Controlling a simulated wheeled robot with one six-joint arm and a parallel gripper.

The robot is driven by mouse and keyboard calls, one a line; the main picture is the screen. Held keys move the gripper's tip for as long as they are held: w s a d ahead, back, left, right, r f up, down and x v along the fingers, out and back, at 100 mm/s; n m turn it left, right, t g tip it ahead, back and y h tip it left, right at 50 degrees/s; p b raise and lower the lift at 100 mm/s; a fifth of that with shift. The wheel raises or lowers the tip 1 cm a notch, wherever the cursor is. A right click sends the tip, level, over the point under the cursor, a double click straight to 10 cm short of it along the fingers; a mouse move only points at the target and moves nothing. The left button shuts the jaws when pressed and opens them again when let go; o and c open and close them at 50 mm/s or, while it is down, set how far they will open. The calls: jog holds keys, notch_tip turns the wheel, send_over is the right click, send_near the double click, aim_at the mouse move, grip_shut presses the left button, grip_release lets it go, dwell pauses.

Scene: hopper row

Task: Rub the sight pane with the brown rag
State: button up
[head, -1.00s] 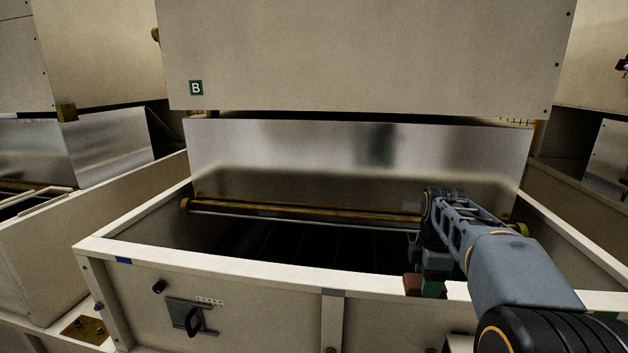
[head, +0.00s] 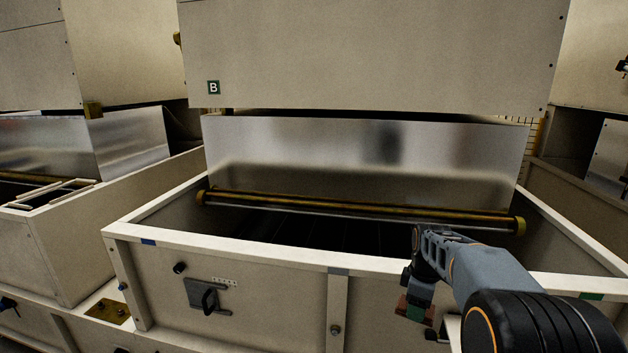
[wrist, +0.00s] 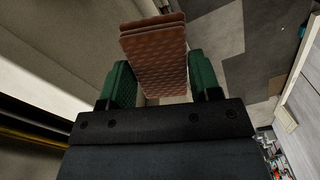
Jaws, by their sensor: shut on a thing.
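My gripper (head: 417,301) hangs in front of the hopper box's front wall, just below its rim. In the wrist view its green fingers (wrist: 158,72) are shut on the brown rag (wrist: 155,52), a folded, patterned pad that sticks out past the fingertips. The rag also shows in the head view (head: 402,306) as a small red-brown patch, apart from the wall as far as I can tell. I cannot make out the sight pane for certain. A small pale-edged fitting (head: 449,327) on the front wall is partly hidden behind my arm.
The open box (head: 230,255) under the hopper marked B (head: 214,88) has a raised white rim. A dark latch handle (head: 208,297) and a black knob (head: 180,268) stick out from its front. A brass rod (head: 360,208) crosses inside. Bare floor (wrist: 250,40) shows in the wrist view.

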jog(key=s+a+f+m, duration=0.1)
jog(key=f+m, duration=0.3)
jog(key=f, duration=0.5)
jog(key=s+a+f+m+b, duration=0.1)
jog(key=a+f+m, duration=0.3)
jog(key=f, duration=0.5)
jog(key=s+a+f+m+b, duration=0.1)
jog(key=s+a+f+m, duration=0.1)
jog(key=f, duration=0.7)
jog(key=shift+a+f+m, duration=0.25)
jog(key=shift+a+m, duration=0.3)
jog(key=shift+m, duration=0.45)
